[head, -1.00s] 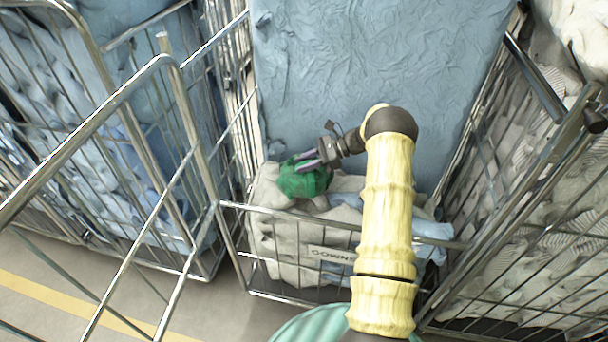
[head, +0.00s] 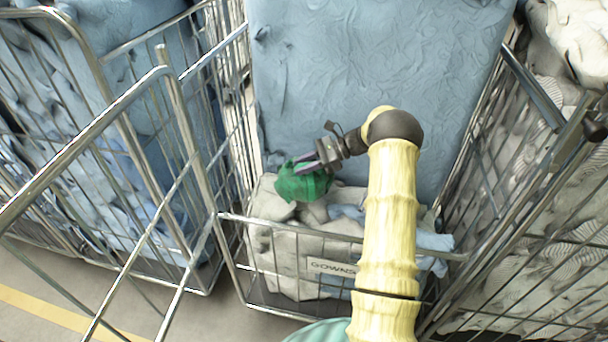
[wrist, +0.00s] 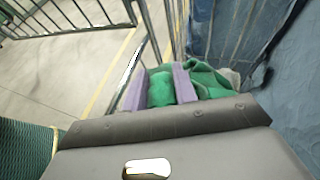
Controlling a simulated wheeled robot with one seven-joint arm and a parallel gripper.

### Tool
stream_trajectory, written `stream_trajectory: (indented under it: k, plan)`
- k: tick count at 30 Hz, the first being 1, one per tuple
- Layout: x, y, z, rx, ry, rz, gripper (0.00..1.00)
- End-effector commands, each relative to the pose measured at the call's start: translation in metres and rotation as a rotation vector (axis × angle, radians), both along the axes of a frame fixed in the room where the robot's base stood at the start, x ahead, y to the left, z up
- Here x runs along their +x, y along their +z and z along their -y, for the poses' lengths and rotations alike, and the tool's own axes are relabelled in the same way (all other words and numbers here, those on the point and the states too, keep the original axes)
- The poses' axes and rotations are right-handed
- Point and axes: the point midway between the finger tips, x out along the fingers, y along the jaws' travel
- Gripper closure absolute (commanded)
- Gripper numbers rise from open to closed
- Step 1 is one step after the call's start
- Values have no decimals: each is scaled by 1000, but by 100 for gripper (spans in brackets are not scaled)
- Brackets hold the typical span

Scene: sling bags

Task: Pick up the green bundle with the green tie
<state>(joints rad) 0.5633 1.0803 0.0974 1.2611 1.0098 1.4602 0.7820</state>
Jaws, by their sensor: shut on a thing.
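The green bundle (head: 300,184) is at the left end of the middle wire cage, just above or against the pale cloth pile there. My gripper (head: 308,166) reaches it from the upper right and is shut on it. In the wrist view, green cloth (wrist: 162,88) shows between the two lilac fingers, and more of the bundle (wrist: 208,80) bulges out to the right of them. I cannot make out the green tie. In the head view the gripper hides part of the bundle's top.
Grey and blue cloths (head: 285,240) lie in the middle cage behind its low front rail (head: 300,231), with a "GOWNS" label (head: 331,267). A large blue wrapped stack (head: 370,70) stands behind. Wire cages flank it, the left one (head: 165,110) close by. Floor shows at lower left.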

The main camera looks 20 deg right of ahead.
Motion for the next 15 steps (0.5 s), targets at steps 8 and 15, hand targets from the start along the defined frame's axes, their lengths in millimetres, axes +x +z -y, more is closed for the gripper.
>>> stream_trajectory:
  k: [8,15]
  plan:
    - [1,51,0,1,0,6,100]
    - [0,64,-1,1,-1,1,100]
